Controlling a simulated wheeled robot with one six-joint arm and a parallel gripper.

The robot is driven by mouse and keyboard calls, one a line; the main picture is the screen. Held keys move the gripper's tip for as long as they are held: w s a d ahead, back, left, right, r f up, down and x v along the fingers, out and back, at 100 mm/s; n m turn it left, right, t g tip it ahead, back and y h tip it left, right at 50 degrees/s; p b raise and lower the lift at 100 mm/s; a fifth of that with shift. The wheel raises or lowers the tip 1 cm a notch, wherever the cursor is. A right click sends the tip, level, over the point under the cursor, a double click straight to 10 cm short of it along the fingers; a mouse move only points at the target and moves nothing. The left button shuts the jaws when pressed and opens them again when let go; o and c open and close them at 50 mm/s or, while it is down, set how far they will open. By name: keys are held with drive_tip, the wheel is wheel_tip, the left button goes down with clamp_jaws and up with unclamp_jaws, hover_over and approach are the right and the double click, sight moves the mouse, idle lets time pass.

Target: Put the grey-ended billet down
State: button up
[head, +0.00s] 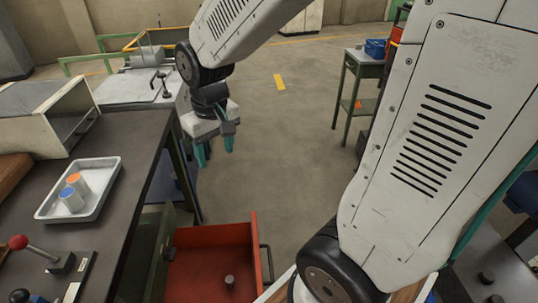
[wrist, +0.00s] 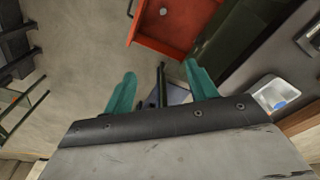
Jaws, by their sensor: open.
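A small dark cylinder with a grey end, seemingly the grey-ended billet (head: 230,281), stands upright on the floor of the open red drawer (head: 207,262). In the wrist view its round grey end (wrist: 163,12) shows near the top edge, inside the red drawer (wrist: 180,28). My gripper (head: 215,151) has teal fingers, spread apart with nothing between them. It hangs beyond the drawer, beside the dark workbench, clear of the billet. The fingers (wrist: 160,73) also show apart in the wrist view.
A white tray (head: 97,207) on the dark workbench (head: 128,185) holds an orange-ended billet (head: 78,184) and a blue-ended billet (head: 71,199). A red-knobbed lever (head: 40,252) stands nearer. A green-legged table (head: 362,68) stands far right. Open floor (head: 280,140) lies between.

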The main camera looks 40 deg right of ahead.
drive_tip(key=s+r, duration=0.4)
drive_tip(key=s, duration=0.4)
drive_tip(key=s+r, duration=0.4)
drive_tip(key=s, duration=0.5)
drive_tip(key=shift+d+m, duration=0.3)
drive_tip(key=shift+d, duration=0.05)
drive_tip(key=shift+s, duration=0.1)
